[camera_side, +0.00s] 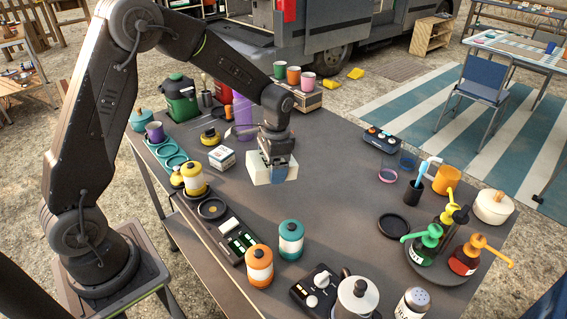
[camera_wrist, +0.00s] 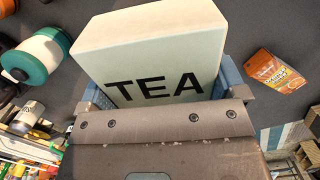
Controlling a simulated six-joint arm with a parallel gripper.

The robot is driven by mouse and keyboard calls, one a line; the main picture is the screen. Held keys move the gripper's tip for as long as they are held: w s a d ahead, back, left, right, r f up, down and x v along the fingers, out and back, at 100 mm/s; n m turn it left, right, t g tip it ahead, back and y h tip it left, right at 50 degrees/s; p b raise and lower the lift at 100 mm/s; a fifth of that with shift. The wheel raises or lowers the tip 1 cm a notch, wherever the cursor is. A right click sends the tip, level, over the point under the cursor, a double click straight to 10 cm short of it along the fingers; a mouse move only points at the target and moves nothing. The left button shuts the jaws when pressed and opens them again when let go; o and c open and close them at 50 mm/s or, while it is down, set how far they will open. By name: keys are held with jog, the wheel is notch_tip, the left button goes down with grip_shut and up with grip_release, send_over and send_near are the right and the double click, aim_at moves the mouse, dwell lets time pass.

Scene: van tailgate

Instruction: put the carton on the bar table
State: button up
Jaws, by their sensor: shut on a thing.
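A pale cream carton (camera_side: 258,171) is in my gripper (camera_side: 276,164) over the middle of the dark grey table (camera_side: 335,190). In the wrist view the carton (camera_wrist: 150,45) shows the black letters TEA. My gripper's blue fingers are at its two sides in the wrist view (camera_wrist: 160,92), and it is shut on the carton. Part of the carton is hidden behind a finger in the side view. I cannot tell whether its underside touches the tabletop.
A teal-lidded jar (camera_side: 290,240) and an orange-lidded jar (camera_side: 259,266) stand in front. Pump bottles (camera_side: 424,246) stand at the right. The wrist view shows an orange box (camera_wrist: 277,85). Tabletop right of the carton is clear.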

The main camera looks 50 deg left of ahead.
jog(key=d+r+n+g+h, duration=0.25)
jog(key=d+n+h, duration=0.95)
jog(key=n, duration=0.6)
jog(key=w+r+n+t+h, duration=0.2)
jog(key=w+n+t+h, duration=0.3)
jog(key=n+t, duration=0.45)
jog(key=shift+m+t, duration=0.55)
jog(key=shift+t, duration=0.05)
jog(key=d+f, duration=0.2)
jog(key=d, duration=0.1)
jog(key=d+f, duration=0.2)
jog(key=d, duration=0.1)
jog(key=w+d+f, duration=0.1)
jog(key=d+f, duration=0.1)
jog(key=d, duration=0.2)
jog(key=shift+d+f, duration=0.1)
jog(key=shift+f, duration=2.2)
jog(key=shift+f, duration=0.15)
jog(key=o, duration=0.6)
